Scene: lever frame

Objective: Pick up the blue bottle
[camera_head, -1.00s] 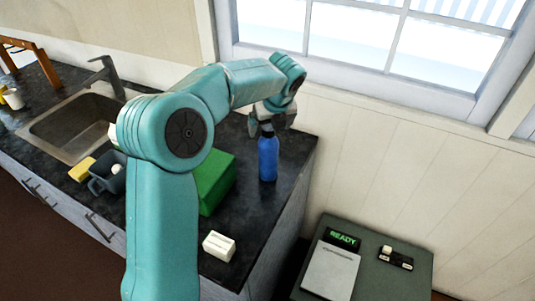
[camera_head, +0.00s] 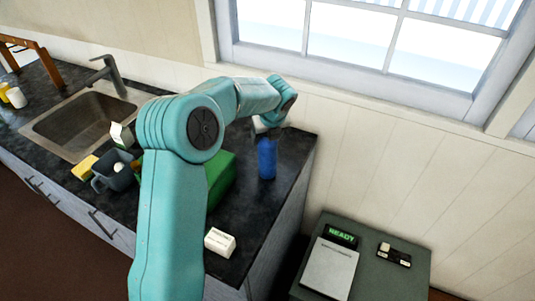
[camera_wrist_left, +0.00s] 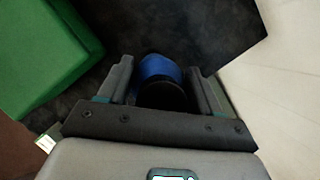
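The blue bottle (camera_head: 267,160) stands upright on the dark counter near its right end. My left gripper (camera_head: 267,130) points down over the bottle's top in the head view. In the left wrist view, the blue bottle (camera_wrist_left: 157,68) and its dark cap sit between the two spread fingers of my left gripper (camera_wrist_left: 161,82). The fingers are on either side of the bottle's upper part; I cannot tell whether they touch it. The gripper hides the bottle's top in the head view. My right gripper is not in view.
A green box (camera_head: 221,178) stands left of the bottle, partly behind my arm. A small white box (camera_head: 220,242) lies near the counter's front edge. A sink (camera_head: 78,122), a grey mug (camera_head: 112,172) and a yellow sponge (camera_head: 84,168) are farther left. The window wall is behind.

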